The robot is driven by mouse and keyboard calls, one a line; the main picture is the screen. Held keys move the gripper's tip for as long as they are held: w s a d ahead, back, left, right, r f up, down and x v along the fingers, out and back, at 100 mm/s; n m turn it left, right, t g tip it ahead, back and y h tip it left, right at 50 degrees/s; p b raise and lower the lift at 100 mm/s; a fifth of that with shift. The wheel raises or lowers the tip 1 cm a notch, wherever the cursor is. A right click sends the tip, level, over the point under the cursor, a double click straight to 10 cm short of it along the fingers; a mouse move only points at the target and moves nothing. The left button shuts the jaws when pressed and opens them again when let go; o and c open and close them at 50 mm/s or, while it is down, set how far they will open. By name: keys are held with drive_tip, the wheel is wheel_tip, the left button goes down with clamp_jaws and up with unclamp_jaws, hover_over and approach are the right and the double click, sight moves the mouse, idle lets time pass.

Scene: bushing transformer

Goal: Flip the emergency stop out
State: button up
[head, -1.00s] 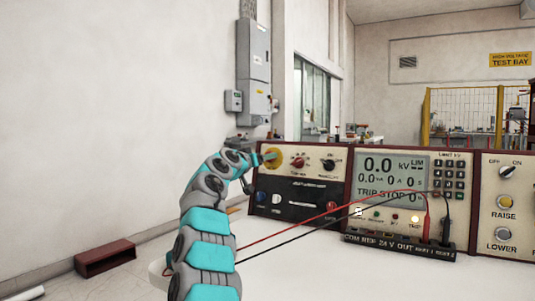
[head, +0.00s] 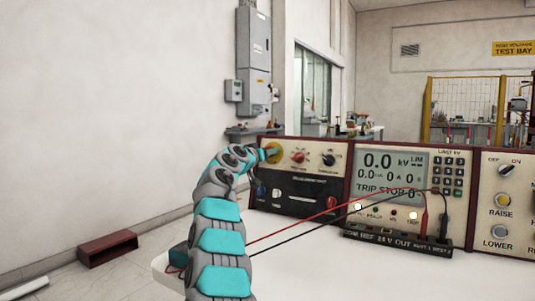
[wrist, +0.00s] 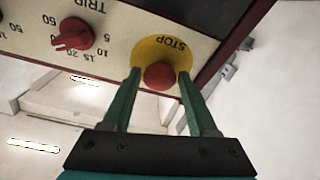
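The emergency stop is a round red button (wrist: 160,76) on a yellow plate marked STOP (wrist: 161,48), at the corner of the cream panel in the wrist view. In the head view the yellow plate (head: 275,146) shows at the panel's upper left, and my arm's end hides part of it. My gripper (wrist: 160,71) has its two green fingers on either side of the red button. A narrow gap seems to show between each fingertip and the button, so the gripper looks open around it. Whether the fingertips reach past the button's face is hard to tell.
A red TRIP knob (wrist: 73,34) sits beside the stop on the same panel. A display (head: 389,175) reads 0.0 kV and TRIP STOP. Red and black leads (head: 335,208) run across the white table (head: 350,270) close to my arm. The wall is at left.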

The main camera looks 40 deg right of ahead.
clamp_jaws()
idle(1.0)
